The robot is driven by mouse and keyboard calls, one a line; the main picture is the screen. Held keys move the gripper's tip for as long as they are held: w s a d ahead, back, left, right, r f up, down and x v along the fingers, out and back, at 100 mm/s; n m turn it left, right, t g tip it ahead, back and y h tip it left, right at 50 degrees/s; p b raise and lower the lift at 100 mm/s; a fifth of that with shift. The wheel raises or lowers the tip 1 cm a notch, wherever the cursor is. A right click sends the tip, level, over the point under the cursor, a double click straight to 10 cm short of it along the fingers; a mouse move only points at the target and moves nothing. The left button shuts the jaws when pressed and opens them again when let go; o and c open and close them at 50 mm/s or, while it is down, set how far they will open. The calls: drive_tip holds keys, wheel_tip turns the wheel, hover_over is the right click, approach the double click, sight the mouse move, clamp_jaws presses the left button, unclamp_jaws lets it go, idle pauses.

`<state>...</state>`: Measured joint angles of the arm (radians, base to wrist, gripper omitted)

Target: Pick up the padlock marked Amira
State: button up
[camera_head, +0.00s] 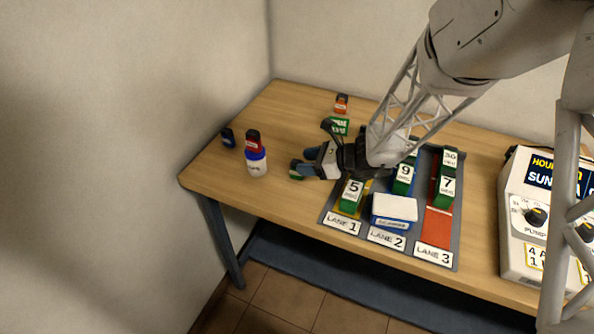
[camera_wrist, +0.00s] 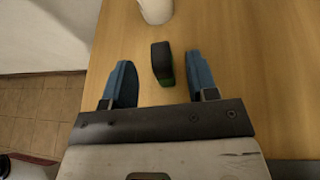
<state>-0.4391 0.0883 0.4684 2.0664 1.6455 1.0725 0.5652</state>
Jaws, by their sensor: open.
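My gripper (camera_head: 307,163) is open, low over the left part of the table. Its blue fingers stand on either side of a small green and black block-like object (camera_wrist: 161,64) in the wrist view, apparently a padlock. It also shows at the fingertips in the head view (camera_head: 295,169). Other small padlock-like objects are a dark blue one (camera_head: 228,138) at far left, a red one (camera_head: 252,140) by a white and blue bottle, and an orange one (camera_head: 341,104) at the back. I cannot read the name Amira on any of them.
The white and blue bottle (camera_head: 257,163) stands left of my gripper. A grey board (camera_head: 328,214) with three lanes holds numbered green blocks and a white-topped blue box (camera_head: 394,209). A pump unit (camera_head: 520,240) stands at right. The table's front left is clear.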

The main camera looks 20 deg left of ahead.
drive_tip(key=shift+a, duration=0.1)
drive_tip(key=shift+x, duration=2.55)
drive_tip(key=shift+r, duration=0.1)
drive_tip(key=shift+c, duration=0.4)
clamp_jaws()
